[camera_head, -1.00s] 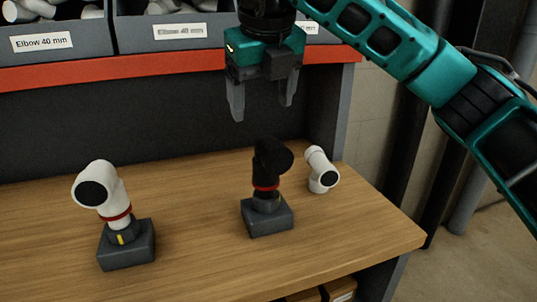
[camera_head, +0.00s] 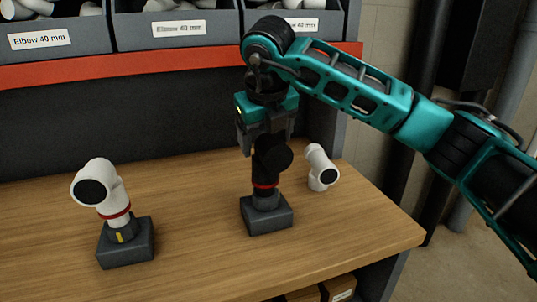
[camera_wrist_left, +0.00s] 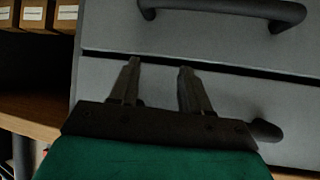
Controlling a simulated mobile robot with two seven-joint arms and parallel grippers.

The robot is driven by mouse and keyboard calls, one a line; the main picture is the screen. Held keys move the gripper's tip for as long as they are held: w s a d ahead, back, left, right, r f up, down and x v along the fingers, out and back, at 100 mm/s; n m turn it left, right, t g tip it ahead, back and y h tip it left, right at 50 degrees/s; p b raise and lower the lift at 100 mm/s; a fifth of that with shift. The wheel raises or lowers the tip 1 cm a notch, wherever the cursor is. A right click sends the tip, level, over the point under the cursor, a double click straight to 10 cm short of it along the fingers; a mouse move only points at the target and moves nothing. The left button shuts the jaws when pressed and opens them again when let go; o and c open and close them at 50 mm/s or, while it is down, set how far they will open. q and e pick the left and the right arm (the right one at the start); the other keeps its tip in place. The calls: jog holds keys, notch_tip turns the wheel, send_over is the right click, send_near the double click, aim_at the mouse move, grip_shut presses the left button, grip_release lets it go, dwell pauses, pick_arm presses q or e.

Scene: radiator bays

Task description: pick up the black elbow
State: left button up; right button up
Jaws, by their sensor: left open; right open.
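The black elbow (camera_head: 270,162) stands upright in a grey block holder (camera_head: 267,216) on the wooden bench, with a red ring (camera_head: 264,186) near its lower end. My right gripper (camera_head: 263,148) points down over it, open, with its fingers around or beside the elbow's top; the exact contact cannot be told. In the left wrist view my left gripper (camera_wrist_left: 158,80) is open and empty in front of grey drawers (camera_wrist_left: 200,45). The left gripper does not show in the head view.
A white elbow (camera_head: 98,185) stands in another grey block (camera_head: 126,250) at the left. Grey bins (camera_head: 180,32) labelled "Elbow 40 mm" stand above a red shelf edge (camera_head: 150,60). The bench front is clear.

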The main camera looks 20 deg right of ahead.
jog(key=shift+w+f, duration=0.1)
jog(key=shift+f, duration=0.1)
jog(key=shift+c, duration=0.4)
jog(key=c, duration=1)
